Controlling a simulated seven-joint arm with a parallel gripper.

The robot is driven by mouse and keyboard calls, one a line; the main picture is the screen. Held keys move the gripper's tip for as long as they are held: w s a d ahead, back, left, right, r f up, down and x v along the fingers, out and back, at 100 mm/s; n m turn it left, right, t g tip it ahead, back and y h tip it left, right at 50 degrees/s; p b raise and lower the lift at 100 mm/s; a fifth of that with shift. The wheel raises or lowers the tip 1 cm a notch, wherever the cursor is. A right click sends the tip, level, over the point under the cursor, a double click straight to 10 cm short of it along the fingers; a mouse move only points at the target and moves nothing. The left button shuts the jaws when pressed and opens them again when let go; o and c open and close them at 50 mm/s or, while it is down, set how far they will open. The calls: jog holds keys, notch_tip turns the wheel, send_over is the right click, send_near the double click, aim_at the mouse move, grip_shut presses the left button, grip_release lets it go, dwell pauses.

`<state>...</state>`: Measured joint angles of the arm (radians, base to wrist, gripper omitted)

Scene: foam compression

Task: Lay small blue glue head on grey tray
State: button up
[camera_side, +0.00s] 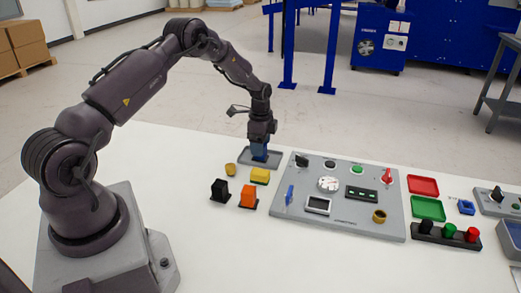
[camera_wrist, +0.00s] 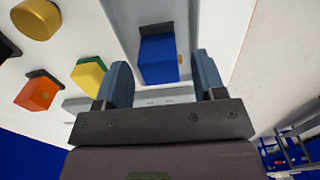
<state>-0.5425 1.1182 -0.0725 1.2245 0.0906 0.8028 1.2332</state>
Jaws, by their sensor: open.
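The blue glue head (camera_wrist: 158,60), a small blue block with a dark end, is over the grey tray (camera_wrist: 196,14) and appears to rest on it. My gripper (camera_wrist: 163,80) is open, with one blue-grey finger on each side of the block and visible gaps between. In the side view, my gripper (camera_side: 260,150) points down low over the grey tray (camera_side: 276,158), and its fingers partly hide the block. Exact contact under the block is hidden.
Left and in front of the tray are a yellow block (camera_side: 260,175), a yellow round piece (camera_side: 230,169), an orange block (camera_side: 249,196) and a black block (camera_side: 220,190). A grey panel (camera_side: 285,222) with switches lies to the right. Red (camera_side: 423,185) and green (camera_side: 428,209) trays lie beyond it.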

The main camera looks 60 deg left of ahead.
notch_tip(320, 180, up, 12)
jog(key=d, duration=0.1)
jog(key=s+d+r+n+t+y, duration=0.1)
jog(key=s+d+r+n+t, duration=0.3)
jog(key=d+r, duration=0.85)
jog(key=s+d+r+n, duration=0.1)
jog(key=s+d+r, duration=0.1)
jog(key=s, duration=0.5)
jog(key=s+d+r+n+t, duration=0.1)
jog(key=s+d+r+n, duration=0.1)
jog(key=s+d, duration=0.3)
jog(key=s+d+r+n+h, duration=0.1)
jog(key=s+d, duration=0.3)
jog(key=s, duration=0.5)
jog(key=shift+s+r+n+t, duration=0.35)
jog(key=shift+r+n, duration=0.15)
jog(key=shift+r, duration=0.4)
